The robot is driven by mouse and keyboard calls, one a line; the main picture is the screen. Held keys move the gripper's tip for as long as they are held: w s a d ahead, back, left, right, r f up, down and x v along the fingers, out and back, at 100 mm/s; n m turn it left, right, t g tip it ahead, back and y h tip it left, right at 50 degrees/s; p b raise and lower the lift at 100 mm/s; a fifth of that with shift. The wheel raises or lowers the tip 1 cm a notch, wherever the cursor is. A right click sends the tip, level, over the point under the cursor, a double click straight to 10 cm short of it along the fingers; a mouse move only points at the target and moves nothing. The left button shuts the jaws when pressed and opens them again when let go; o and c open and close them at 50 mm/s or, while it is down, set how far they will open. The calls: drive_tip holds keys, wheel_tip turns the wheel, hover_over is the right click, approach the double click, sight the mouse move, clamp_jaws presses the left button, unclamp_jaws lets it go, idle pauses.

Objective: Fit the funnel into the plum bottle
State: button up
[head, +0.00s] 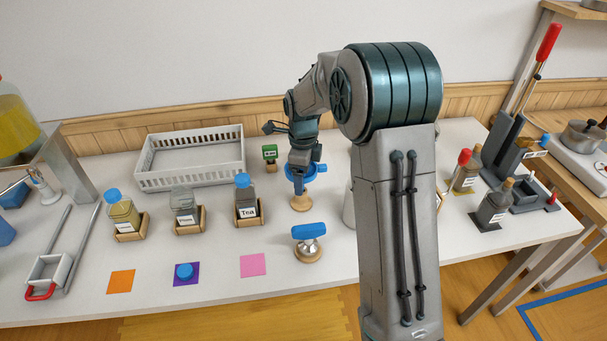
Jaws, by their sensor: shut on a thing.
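The blue funnel (318,170) is at the back middle of the table, partly hidden by my gripper (299,186), which is shut on it. A small round wooden stand (301,203) is directly below them; I cannot tell whether the funnel still touches it. The plum bottle (183,206) appears to be the clear bottle with a hard-to-read label, upright in a wooden holder left of my gripper. Its top looks uncapped. A blue cap (184,271) lies on a purple square (193,281) in front of it.
Blue-capped bottles stand on both sides, one yellowish (122,213) and one labelled Tea (246,204). A white basket (190,160) is behind them. A blue-handled tool (308,231) stands in front of my gripper. My arm hides part of the table's right.

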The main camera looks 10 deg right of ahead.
drive_tip(key=shift+r, duration=0.55)
wheel_tip(320, 180, up, 6)
drive_tip(key=p, duration=0.4)
drive_tip(key=shift+r+p, duration=0.15)
drive_tip(key=shift+p, duration=0.2)
